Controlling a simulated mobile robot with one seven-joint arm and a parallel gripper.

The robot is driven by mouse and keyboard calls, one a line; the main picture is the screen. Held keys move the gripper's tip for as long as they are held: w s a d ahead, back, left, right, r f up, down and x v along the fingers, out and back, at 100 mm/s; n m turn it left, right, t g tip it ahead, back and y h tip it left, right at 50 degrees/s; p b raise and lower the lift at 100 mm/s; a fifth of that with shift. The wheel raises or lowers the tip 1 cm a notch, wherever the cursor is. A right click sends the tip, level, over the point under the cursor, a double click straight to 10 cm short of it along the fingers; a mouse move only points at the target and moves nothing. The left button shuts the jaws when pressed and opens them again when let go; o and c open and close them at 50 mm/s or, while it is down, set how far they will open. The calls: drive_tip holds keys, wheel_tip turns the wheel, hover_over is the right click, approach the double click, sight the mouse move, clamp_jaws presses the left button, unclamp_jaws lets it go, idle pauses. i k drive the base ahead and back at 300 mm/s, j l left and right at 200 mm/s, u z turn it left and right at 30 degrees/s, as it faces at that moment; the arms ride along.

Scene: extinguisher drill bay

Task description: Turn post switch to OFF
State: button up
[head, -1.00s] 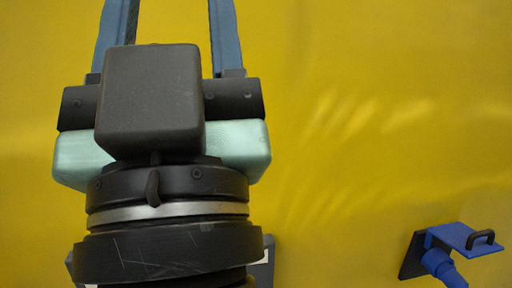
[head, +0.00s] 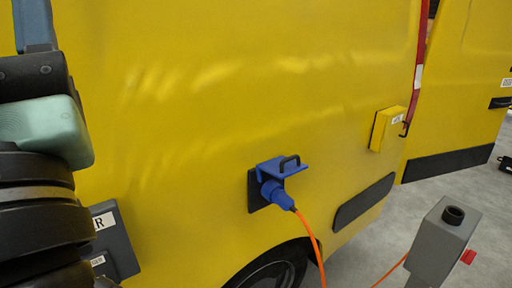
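A grey post with a boxy head (head: 440,236) stands at the lower right, on the floor beside the yellow vehicle. A short black round piece (head: 453,214) sits on its sloped top face, and a small red part (head: 468,257) sticks out at its right side. Which of these is the switch, and its setting, I cannot tell. Nothing held is visible.
A yellow vehicle side (head: 230,100) fills most of the view. A blue plug (head: 276,193) sits in its flapped socket, with an orange cable (head: 312,245) hanging down; orange cable also reaches the post. A yellow box (head: 388,129) and red strap (head: 418,80) are further right. Grey floor shows around the post.

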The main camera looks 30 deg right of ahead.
sight(468, 257)
drive_tip(key=z, duration=2.4)
